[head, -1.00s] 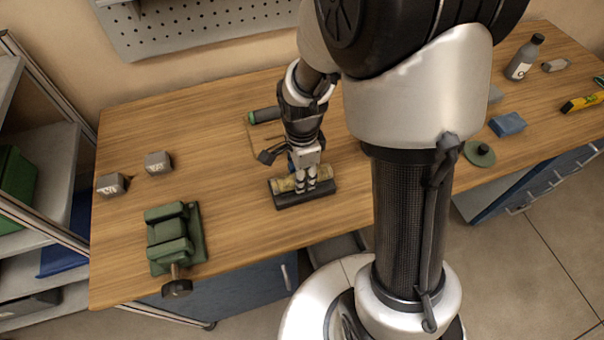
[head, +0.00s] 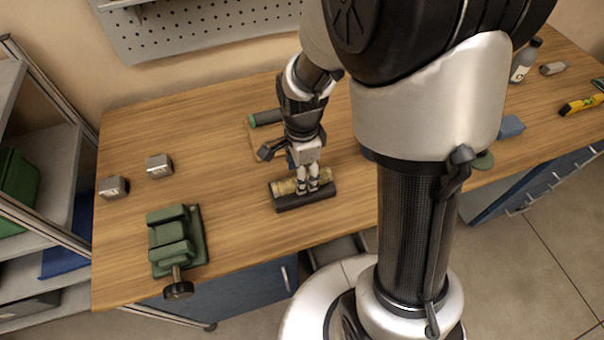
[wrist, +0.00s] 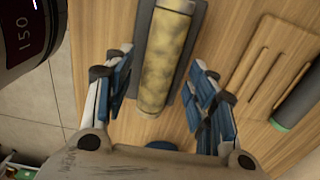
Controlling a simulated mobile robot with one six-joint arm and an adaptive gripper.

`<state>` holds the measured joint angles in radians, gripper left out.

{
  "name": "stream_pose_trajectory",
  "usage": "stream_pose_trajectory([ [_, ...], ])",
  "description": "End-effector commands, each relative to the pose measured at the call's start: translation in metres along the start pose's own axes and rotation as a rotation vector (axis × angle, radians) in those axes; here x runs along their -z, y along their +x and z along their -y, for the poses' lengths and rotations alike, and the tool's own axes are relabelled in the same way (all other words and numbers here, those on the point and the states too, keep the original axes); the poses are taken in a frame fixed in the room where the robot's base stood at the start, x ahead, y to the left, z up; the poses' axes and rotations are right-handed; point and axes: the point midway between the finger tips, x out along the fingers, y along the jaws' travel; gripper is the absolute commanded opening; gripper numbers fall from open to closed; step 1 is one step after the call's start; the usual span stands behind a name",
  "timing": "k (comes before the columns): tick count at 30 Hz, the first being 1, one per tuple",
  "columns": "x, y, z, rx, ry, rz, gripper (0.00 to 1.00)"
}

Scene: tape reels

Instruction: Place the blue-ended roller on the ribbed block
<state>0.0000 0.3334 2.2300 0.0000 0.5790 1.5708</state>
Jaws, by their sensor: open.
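A mottled yellow roller (head: 286,187) lies along the top of a long dark block (head: 298,203) near the front of the bench. In the wrist view the roller (wrist: 165,60) lies lengthwise over the dark grey block (wrist: 201,15). Its upper end looks pale blue-grey. Ribs on the block cannot be made out. My gripper (head: 313,190) is at the block's right part. In the wrist view my gripper (wrist: 165,108) is open, with one blue-padded finger on each side of the roller and gaps between. A blue round patch (wrist: 160,145) shows below the roller, partly hidden.
A dark green-ended roller (head: 265,117) and a slotted wooden board (head: 257,146) lie behind the block. A green vise (head: 176,240) and two grey metal blocks (head: 159,166) stand to the left. A blue block (head: 511,126) is at right. The bench between vise and dark block is clear.

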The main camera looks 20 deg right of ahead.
Motion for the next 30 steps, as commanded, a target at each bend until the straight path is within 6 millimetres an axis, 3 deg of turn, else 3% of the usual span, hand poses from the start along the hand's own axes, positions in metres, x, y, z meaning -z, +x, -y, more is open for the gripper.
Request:
stream_pose_trajectory([
  [3,0.000,-0.033,0.001,0.006,0.000,0.000,0.52],
  [9,0.000,-0.072,0.001,0.004,0.000,0.000,0.52],
  [19,0.000,-0.108,-0.005,0.024,-0.068,-0.001,0.52],
  [23,0.000,-0.143,-0.023,0.090,-0.298,-0.014,0.52],
  [30,0.001,-0.208,-0.088,0.241,-0.939,-0.124,0.52],
])
